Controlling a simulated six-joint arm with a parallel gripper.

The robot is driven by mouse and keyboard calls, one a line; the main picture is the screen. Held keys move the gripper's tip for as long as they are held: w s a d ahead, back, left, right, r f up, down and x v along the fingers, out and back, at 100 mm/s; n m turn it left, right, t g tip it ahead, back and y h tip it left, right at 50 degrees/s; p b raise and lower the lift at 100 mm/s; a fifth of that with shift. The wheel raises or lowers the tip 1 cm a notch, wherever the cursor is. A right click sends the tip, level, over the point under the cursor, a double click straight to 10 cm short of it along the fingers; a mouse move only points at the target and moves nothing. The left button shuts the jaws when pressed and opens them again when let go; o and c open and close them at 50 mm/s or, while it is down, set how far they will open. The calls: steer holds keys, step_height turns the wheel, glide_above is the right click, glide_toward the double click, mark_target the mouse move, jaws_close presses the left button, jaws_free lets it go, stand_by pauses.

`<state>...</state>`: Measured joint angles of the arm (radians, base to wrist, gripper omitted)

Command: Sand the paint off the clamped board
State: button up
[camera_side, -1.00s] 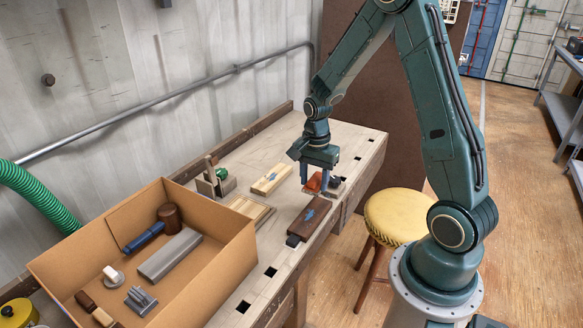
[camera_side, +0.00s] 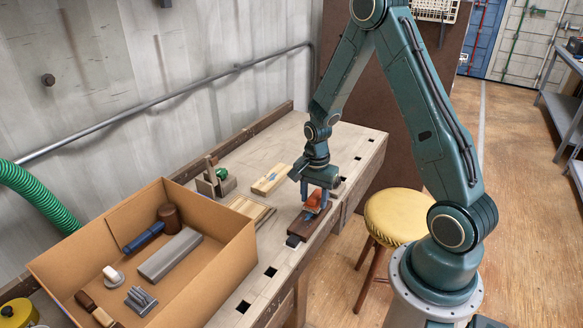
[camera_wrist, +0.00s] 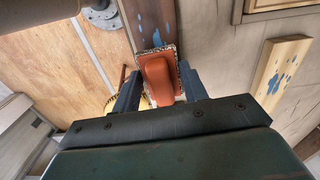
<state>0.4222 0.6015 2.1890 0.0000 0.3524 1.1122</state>
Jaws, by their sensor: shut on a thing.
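My gripper (camera_side: 317,194) is shut on an orange sanding block (camera_side: 314,202), which also shows between the fingers in the wrist view (camera_wrist: 159,79). The block is over the far end of a dark brown board (camera_side: 304,223) with blue paint on it. In the wrist view the board (camera_wrist: 149,20) runs up from under the block and a blue paint mark shows just beyond it. Whether the block touches the board is hard to tell. A dark dog or stop (camera_side: 293,241) sits at the board's near end; its far end is hidden by my gripper.
A pale board with blue paint (camera_side: 270,180) lies behind on the workbench (camera_side: 345,141). A wooden frame (camera_side: 250,208) and an open cardboard box (camera_side: 233,262) holding tools stand to the left. A yellow stool (camera_side: 395,217) is in front of the bench.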

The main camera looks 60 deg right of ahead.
mark_target(308, 219)
step_height(308, 219, down, 2)
steer(key=shift+f, duration=0.1)
steer(key=shift+a+f, duration=0.2)
steer(key=shift+a, duration=0.55)
steer(key=shift+c, duration=0.4)
steer(key=shift+a+r, duration=0.1)
steer(key=shift+a, duration=2.95)
steer(key=shift+d, duration=0.8)
steer(key=shift+w+d, duration=0.1)
steer(key=shift+d, duration=2.8)
steer(key=shift+d+r, duration=0.1)
steer(key=shift+d, duration=0.1)
steer(key=shift+a+r, duration=0.1)
steer(key=shift+r, duration=3.9)
steer(key=shift+f, duration=0.1)
